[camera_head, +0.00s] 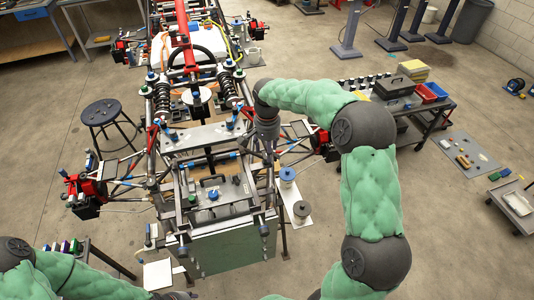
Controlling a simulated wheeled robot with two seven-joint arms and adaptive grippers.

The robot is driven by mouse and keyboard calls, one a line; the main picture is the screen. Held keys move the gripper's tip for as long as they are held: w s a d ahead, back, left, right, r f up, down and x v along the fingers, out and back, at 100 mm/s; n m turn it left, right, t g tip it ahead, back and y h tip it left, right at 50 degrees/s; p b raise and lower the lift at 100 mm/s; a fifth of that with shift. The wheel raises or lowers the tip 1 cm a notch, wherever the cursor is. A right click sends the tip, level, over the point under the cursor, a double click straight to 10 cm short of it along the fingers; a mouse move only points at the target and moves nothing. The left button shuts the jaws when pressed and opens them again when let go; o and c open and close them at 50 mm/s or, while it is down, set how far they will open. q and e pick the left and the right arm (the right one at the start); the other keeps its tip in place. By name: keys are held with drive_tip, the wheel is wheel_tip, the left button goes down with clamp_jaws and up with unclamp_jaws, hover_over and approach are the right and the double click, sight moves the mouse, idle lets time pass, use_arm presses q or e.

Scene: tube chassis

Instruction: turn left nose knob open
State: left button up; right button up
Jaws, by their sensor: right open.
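The tube chassis (164,110) stands in the middle, with its near end facing me. Several small knobs and caps sit on it, including a blue one (168,137) on the left and another blue one (229,126) on the right. I cannot tell which one is the left nose knob. My right arm reaches over the chassis from the right. Its gripper (266,146) points down over the right side of the frame, open and apart from the left-hand knobs. My left arm shows only at the bottom left, and its gripper fingers are not visible.
A black cart (420,112) with a toolbox (394,87) and bins stands right of the chassis. A black stool (101,112) stands on the left. A green-grey panel (232,250) hangs at the chassis's near end. Open floor lies at the lower right.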

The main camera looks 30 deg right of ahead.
wheel_tip(320, 180, up, 9)
idle(0.3)
idle(0.5)
